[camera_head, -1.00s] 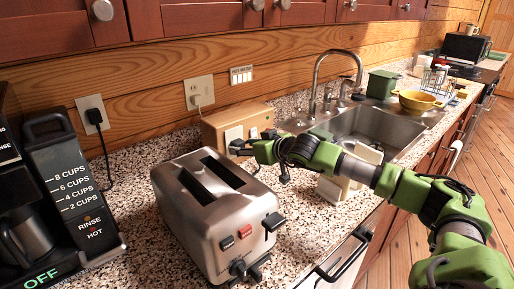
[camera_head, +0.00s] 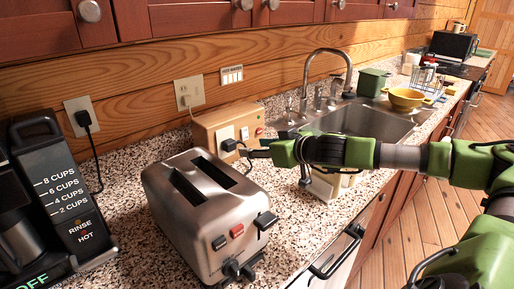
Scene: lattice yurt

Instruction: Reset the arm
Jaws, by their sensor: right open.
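My right arm, green and grey, comes in from the right side of the head view. Its right gripper (camera_head: 243,153) has dark fingers and is open, with nothing seen between them. It is above the counter, just beyond the silver toaster (camera_head: 206,213) and in front of a wooden box with switches (camera_head: 222,122). The arm hides part of a pale object (camera_head: 323,187) on the counter behind it. My left gripper is not in view.
A coffee maker (camera_head: 62,190) stands at the left. A sink (camera_head: 362,122) with a tall faucet (camera_head: 324,62) lies behind my arm. A yellow bowl (camera_head: 405,98) and a green container (camera_head: 372,82) stand beyond it. Red cabinets (camera_head: 190,14) hang above.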

